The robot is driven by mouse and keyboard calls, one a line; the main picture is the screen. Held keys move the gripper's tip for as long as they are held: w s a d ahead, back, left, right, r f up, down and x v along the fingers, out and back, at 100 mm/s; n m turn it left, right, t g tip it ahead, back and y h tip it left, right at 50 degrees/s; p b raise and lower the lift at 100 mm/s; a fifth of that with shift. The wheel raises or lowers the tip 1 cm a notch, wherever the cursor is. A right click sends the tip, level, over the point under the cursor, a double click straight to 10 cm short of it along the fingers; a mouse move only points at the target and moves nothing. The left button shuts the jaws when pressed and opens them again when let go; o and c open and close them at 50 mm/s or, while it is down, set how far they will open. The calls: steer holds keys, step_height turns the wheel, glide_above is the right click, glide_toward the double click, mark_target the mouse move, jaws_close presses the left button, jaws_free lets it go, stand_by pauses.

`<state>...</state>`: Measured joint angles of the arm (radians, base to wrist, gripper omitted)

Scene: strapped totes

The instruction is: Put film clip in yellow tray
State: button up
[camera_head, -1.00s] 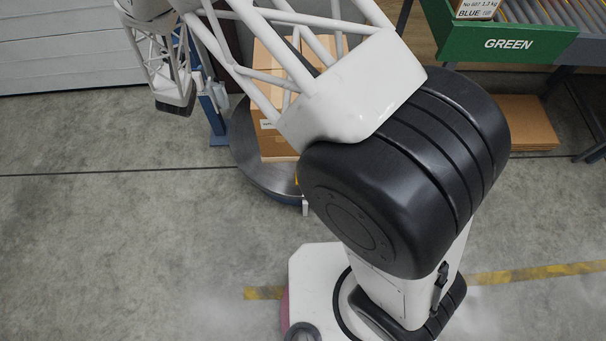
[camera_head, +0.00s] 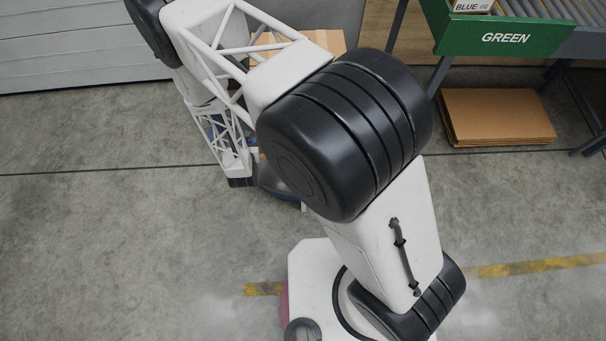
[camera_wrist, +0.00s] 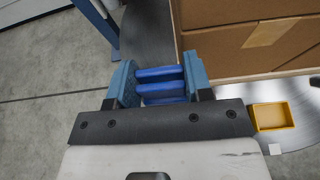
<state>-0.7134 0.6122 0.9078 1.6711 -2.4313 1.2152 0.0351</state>
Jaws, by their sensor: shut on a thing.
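In the wrist view my gripper (camera_wrist: 160,80) has two blue-padded fingers shut on the film clip (camera_wrist: 160,90), a blue piece with parallel bars. The clip is held over the grey round surface. The yellow tray (camera_wrist: 272,116) is a small open box to the right of my gripper, on the same grey surface in front of the cardboard boxes. The part of the tray that shows is empty.
Cardboard boxes (camera_wrist: 245,40) stand close beyond the tray on the round grey surface (camera_wrist: 148,35). A blue post (camera_wrist: 98,20) rises at upper left. A green-fronted conveyor (camera_head: 500,38) and flat cardboard (camera_head: 495,115) are at the right. Floor at left is clear.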

steer(key=s+d+f, duration=0.5)
steer(key=s+d, duration=0.5)
steer(key=d, duration=0.2)
steer(key=s+d+f, duration=0.5)
steer(key=s+d, duration=0.5)
steer(key=d, duration=0.3)
steer(key=shift+f, duration=0.3)
steer(key=w+a, duration=0.1)
steer(key=w, duration=0.3)
steer(key=w+a+f, duration=0.1)
steer(key=w, duration=0.4)
steer(key=w+a, duration=0.1)
steer(key=w, duration=0.4)
steer(key=shift+a+f, duration=0.2)
steer(key=shift+a, duration=0.15)
steer(key=shift+w, duration=0.1)
steer(key=shift+w+a, duration=0.15)
steer(key=shift+w, duration=0.3)
steer(key=shift+w+f, duration=0.15)
steer(key=shift+f, duration=1.65)
steer(key=shift+f, duration=0.1)
